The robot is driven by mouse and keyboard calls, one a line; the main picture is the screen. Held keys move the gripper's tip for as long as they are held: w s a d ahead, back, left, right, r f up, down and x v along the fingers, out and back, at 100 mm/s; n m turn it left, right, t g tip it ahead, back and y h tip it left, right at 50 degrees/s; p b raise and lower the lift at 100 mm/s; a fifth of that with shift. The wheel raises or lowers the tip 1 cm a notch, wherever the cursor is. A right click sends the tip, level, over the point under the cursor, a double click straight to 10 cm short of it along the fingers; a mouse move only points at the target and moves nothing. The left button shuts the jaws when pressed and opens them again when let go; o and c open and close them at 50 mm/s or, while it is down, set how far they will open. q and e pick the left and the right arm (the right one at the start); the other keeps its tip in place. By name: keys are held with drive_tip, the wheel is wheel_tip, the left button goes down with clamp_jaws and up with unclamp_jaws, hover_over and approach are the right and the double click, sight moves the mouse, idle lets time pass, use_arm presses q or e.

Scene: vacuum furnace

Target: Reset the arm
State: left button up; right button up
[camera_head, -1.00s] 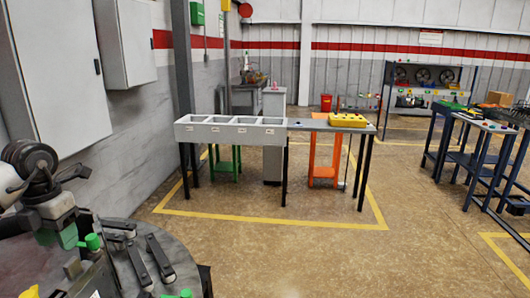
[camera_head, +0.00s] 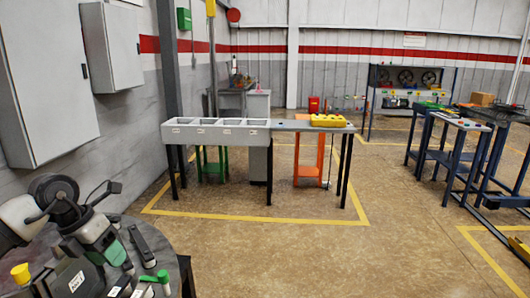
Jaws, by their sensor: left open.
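My left arm comes in at the lower left of the head view. My left gripper (camera_head: 112,255) is open and hangs over the round grey table (camera_head: 170,240) at the lower left. I see nothing held between its fingers, though the tips are small and partly lost among the things on the table. My right gripper is out of view.
Dark tools (camera_head: 140,243), green-capped pieces (camera_head: 163,276) and a yellow-topped piece (camera_head: 20,273) lie around the gripper. A workbench with grey bins (camera_head: 215,133) and a yellow block (camera_head: 328,120) stands ahead. Blue tables (camera_head: 450,123) stand right. The middle floor is clear.

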use_arm(q)
drive_tip(key=s+d+r+n+t+h, duration=0.1)
drive_tip(key=s+d+n+t+h, duration=0.15)
drive_tip(key=d+h, duration=0.7)
drive_tip(key=s+d+r+n+t+h, duration=0.1)
drive_tip(key=d+n+t+h, duration=0.3)
drive_tip(key=d, duration=1)
drive_tip(key=s+a+f+n+t+y, duration=0.2)
drive_tip(key=a+f+n+t+y, duration=0.4)
drive_tip(key=n, duration=0.7)
drive_tip(key=s+a+f+n+t+y, duration=0.2)
drive_tip(key=a+f+n+y, duration=0.2)
drive_tip(key=f+n+y, duration=0.55)
drive_tip(key=s+a+f+n+g+y, duration=0.1)
drive_tip(key=s+f+n+g, duration=0.4)
drive_tip(key=s, duration=0.5)
drive_tip(key=s+a+f+n+g+y, duration=0.1)
drive_tip(key=s+f+n+g, duration=0.2)
drive_tip(key=s+f+g, duration=0.6)
drive_tip(key=s+f, duration=0.3)
drive_tip(key=f, duration=2)
drive_tip(key=s+a+f, duration=0.2)
drive_tip(key=s+f, duration=1.3)
drive_tip(key=s, duration=0.1)
drive_tip(key=shift+a+f+g, duration=0.35)
drive_tip(key=shift+f+g, duration=0.05)
drive_tip(key=shift+g, duration=0.05)
